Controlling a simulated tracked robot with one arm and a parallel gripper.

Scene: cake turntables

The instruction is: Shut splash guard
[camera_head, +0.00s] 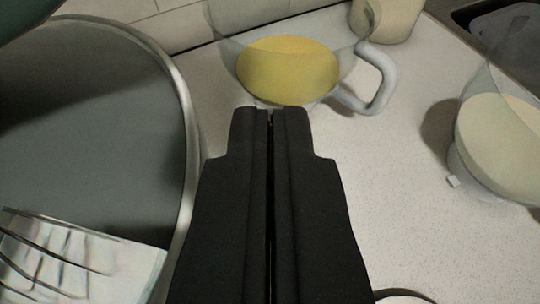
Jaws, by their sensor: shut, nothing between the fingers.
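My gripper (269,112) is shut and empty, pointing away from me at the middle of the view. A large round grey thing with a pale metallic rim (188,120) fills the left side, cut off by the picture edge. I cannot tell whether it is the splash guard or a bowl or turntable. My gripper is to the right of its rim, with a narrow gap at the fingertips. No other part is clearly recognisable as the splash guard.
A clear handled jug with yellow contents (288,68) stands just beyond my fingertips. A glass bowl with cream contents (500,140) is at the right. Wires over a pale piece (80,262) are at the lower left. The speckled white counter (390,190) is clear between.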

